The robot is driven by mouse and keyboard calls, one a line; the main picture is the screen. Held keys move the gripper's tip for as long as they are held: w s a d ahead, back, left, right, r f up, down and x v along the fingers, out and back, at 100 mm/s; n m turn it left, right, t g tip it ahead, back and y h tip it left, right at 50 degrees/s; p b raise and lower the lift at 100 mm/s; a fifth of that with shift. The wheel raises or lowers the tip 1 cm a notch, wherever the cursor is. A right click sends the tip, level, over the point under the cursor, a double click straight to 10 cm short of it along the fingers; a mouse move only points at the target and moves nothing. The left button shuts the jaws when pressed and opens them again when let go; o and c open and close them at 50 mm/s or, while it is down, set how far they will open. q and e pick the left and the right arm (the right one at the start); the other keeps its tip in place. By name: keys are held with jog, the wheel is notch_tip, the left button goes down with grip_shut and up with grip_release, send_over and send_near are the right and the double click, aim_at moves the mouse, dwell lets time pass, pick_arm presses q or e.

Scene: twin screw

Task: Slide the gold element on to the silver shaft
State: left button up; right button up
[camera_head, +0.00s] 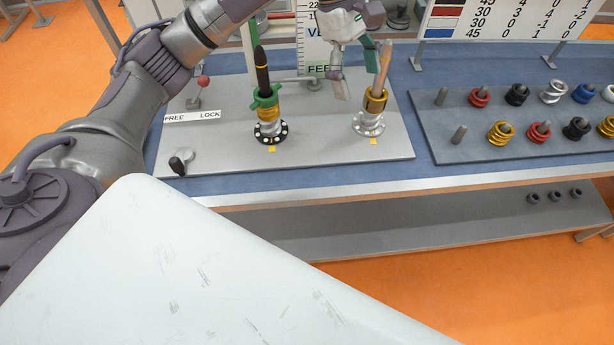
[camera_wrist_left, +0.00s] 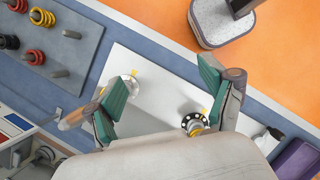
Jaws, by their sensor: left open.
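Two shafts stand upright on a grey base plate (camera_head: 215,132). The right one, the silver shaft (camera_head: 384,62), has a copper-tinted bare upper end. The gold element (camera_head: 376,98) sits around its lower part, above a silver element (camera_head: 369,123) with a flange. The left shaft (camera_head: 262,70) is dark and carries a green element (camera_head: 265,97) over gold and silver ones, with a black dotted flange. My left gripper (camera_head: 356,70) is open, just left of the silver shaft's upper part. Its teal fingers show wide apart and empty in the left wrist view (camera_wrist_left: 162,95). My right gripper is out of view.
A grey tray (camera_head: 440,150) on the right holds pegs with several coloured elements. Signboards stand behind. A lever with a red knob (camera_head: 203,81) and a black knob (camera_head: 177,165) are on the plate's left. The plate's front area is clear.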

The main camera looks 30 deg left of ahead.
pick_arm(q)
jog(key=s+a+f+m+g+y, duration=0.1)
jog(key=s+f+m, duration=0.5)
jog(key=f, duration=0.4)
jog(key=s+a+f+m+g+y, duration=0.1)
jog(key=s+f+m+g+y, duration=0.1)
jog(key=s+f+m, duration=0.4)
notch_tip(320, 180, down, 5)
jog(key=shift+s+a+r, duration=0.15)
jog(key=shift+s+a, duration=0.15)
jog(key=shift+a, duration=0.1)
